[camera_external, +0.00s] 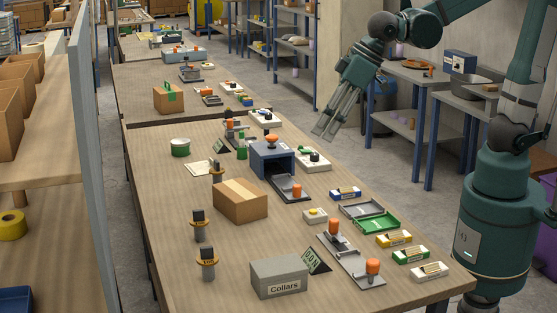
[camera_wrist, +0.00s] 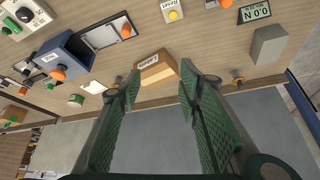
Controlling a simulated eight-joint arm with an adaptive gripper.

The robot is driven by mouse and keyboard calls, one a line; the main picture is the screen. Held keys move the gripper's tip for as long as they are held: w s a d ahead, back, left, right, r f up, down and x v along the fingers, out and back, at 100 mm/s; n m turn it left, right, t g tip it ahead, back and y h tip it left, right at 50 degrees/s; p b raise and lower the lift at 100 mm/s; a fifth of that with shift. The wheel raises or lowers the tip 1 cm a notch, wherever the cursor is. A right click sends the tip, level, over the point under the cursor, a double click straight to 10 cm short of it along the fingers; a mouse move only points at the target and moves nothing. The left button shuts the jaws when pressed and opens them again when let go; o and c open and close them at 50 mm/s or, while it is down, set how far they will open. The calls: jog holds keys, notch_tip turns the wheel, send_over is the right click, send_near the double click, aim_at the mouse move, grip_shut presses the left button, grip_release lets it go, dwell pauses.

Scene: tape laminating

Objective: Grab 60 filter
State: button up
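No label reading "60" or "filter" is legible in either view, so I cannot tell which item is the 60 filter. Small labelled boxes lie at the table's right edge: a blue one (camera_external: 345,193), a yellow one (camera_external: 394,239), a green one (camera_external: 411,256) and a white one (camera_external: 430,271). An open green case (camera_external: 377,222) lies beside them. My gripper (camera_external: 325,132) is raised near the table's right edge, beyond these boxes. Its green fingers (camera_wrist: 160,78) are apart in the wrist view, with nothing between them.
On the table (camera_external: 165,225) stand a cardboard box (camera_external: 240,201), a grey Collars box (camera_external: 279,278), a blue box-shaped device (camera_external: 272,158) and orange-knobbed fixtures (camera_external: 372,266). Shelving (camera_external: 40,180) borders the left side.

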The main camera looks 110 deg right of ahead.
jog(key=w+d+f+m+g+h+p, duration=0.1)
jog(key=w+d+f+m+g+p, duration=0.2)
jog(key=w+d, duration=0.9)
jog(key=m+h+p, duration=0.1)
jog(key=m+p, duration=0.3)
send_over(218, 170)
jog(key=s, duration=0.2)
notch_tip(218, 170, down, 12)
jog(key=shift+a, duration=0.3)
jog(key=shift+x, duration=1.25)
jog(key=shift+b+x, duration=0.35)
jog(key=shift+x, duration=2.25)
jog(key=shift+w+a, duration=0.1)
jog(key=shift+w, duration=0.1)
jog(key=shift+c, duration=0.6)
